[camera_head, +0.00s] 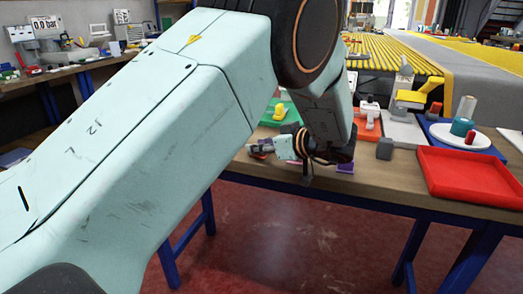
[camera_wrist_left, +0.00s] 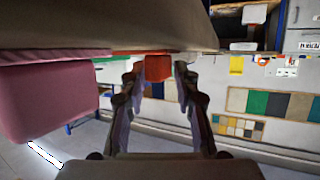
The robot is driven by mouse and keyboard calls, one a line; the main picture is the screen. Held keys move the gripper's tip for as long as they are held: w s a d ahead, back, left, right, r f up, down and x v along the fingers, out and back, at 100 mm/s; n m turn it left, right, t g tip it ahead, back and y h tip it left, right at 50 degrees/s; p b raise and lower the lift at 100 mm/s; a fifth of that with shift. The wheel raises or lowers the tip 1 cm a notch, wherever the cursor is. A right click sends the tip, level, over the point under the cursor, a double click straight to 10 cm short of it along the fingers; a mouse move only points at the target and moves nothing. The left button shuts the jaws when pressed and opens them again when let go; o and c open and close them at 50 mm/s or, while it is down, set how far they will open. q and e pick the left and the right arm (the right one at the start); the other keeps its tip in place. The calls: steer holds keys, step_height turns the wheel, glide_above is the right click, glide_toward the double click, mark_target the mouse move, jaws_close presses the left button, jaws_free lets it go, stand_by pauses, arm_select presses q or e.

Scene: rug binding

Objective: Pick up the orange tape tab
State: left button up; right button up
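An orange-red block-like piece (camera_wrist_left: 158,67), which looks like the orange tape tab, shows between the fingertips in the left wrist view. My left gripper (camera_wrist_left: 160,80) has its two fingers apart, one on each side of it, with a narrow gap showing. I cannot tell whether the piece is between the pads or just beyond them. In the head view my left gripper (camera_head: 257,150) is low at the front edge of the workbench (camera_head: 400,178), pointing left. My right gripper is not in view.
A red tray (camera_head: 470,176) lies on the bench at right. A grey block (camera_head: 385,148), a green tray (camera_head: 283,112) and a white plate (camera_head: 462,138) with spools stand near my arm. A pink form (camera_wrist_left: 50,100) fills the left wrist view's left side.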

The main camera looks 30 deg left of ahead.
arm_select(q)
jaws_close()
